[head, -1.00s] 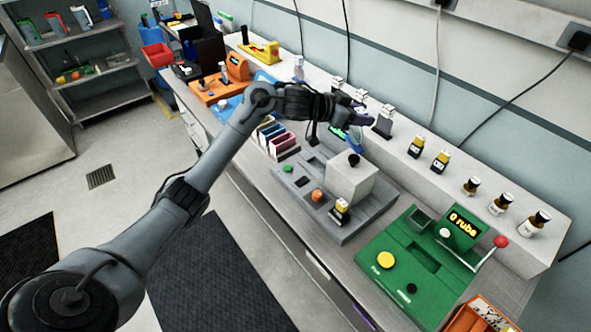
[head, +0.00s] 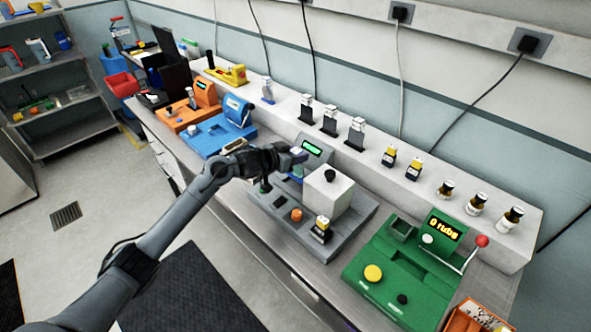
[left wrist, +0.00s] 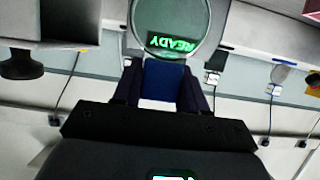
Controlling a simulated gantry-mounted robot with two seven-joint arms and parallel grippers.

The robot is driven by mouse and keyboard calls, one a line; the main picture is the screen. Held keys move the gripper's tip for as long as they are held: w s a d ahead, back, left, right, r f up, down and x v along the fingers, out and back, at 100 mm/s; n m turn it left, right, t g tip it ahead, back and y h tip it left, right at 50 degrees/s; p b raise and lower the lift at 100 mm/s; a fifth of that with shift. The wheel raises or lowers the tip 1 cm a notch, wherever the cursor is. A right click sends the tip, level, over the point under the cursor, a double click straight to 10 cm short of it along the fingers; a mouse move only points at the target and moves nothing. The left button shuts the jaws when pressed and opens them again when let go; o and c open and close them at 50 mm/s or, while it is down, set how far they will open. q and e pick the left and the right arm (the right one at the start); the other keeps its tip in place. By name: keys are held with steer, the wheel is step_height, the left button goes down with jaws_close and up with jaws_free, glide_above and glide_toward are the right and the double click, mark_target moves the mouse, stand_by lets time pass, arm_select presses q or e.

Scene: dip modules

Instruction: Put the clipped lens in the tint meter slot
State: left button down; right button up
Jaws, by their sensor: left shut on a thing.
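My left gripper (head: 298,156) is shut on the blue clip (left wrist: 163,82) of a round clear lens. In the left wrist view the lens (left wrist: 168,18) stands out beyond the fingertips, with green "READY" letters showing through it, turned over. In the head view the gripper and lens hang above the grey device (head: 345,222), which looks like the tint meter, beside its white box (head: 326,192) with a black knob. Its lit green screen (head: 312,147) is just behind the gripper. My arm hides part of the device, and I cannot make out the slot. My right gripper is not in view.
A green machine (head: 400,262) with a red-knobbed lever stands to the right. A blue device (head: 225,130) and an orange device (head: 188,112) stand to the left. Several bottles line the raised white ledge (head: 420,180) behind. An orange bin (head: 475,318) is at the lower right.

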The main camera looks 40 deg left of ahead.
mark_target(296, 176)
arm_select(q)
step_height(296, 176, down, 5)
steer(key=shift+r+b, duration=0.2)
steer(key=shift+b, duration=0.2)
steer(key=shift+f, duration=0.25)
steer(key=shift+f, duration=0.2)
steer(key=c, duration=0.6)
jaws_free()
steer(key=shift+r, duration=0.1)
